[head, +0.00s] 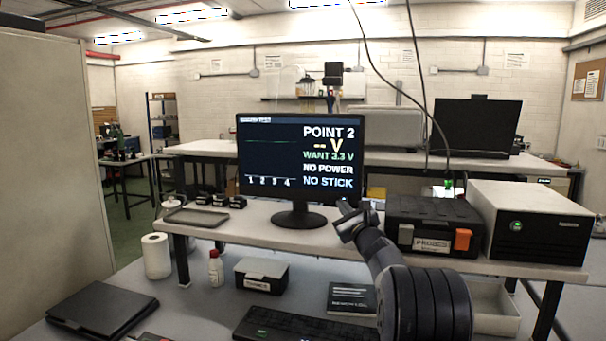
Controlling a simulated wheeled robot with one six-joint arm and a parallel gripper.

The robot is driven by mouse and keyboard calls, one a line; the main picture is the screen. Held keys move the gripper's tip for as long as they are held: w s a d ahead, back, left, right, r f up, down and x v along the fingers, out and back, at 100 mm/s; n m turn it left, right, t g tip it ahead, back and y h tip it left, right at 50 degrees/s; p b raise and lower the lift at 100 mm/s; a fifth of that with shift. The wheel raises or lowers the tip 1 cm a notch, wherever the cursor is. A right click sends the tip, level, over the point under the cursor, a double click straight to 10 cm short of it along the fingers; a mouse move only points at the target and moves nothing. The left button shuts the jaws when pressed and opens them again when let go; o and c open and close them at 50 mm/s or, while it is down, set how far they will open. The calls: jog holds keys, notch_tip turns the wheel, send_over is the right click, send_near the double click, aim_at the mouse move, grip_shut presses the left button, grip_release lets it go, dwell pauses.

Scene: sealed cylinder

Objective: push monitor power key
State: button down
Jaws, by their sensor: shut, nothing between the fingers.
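The monitor (270,165) stands on the raised bench shelf near the middle of the head view. Its screen is lit and reads "POINT 2", "-- V", "WANT 3.3 V", "NO POWER" and "NO STICK". My gripper (345,210) is shut and empty, in front of the monitor's lower right corner. I cannot tell whether it touches the monitor.
Right of my arm stand a black probes case (405,213) with an orange latch and a white-topped unit (540,235) with a green light. A keyboard (290,326), a small box (261,275) and a bottle (215,268) are on the lower bench. A tray (197,217) lies on the shelf's left.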

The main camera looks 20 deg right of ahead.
jog(key=shift+w, duration=0.1)
jog(key=shift+w+d, duration=0.25)
jog(key=shift+w+d, duration=0.2)
jog(key=shift+w, duration=0.15)
dwell(0.6)
jog(key=shift+s, duration=0.1)
jog(key=shift+s+a+f+b, duration=0.15)
jog(key=shift+s+a+b, duration=0.15)
jog(key=shift+b, duration=0.45)
jog(key=shift+s+a, duration=0.15)
jog(key=shift+s, duration=0.15)
jog(key=shift+s+b, duration=0.1)
jog(key=shift+b, duration=0.3)
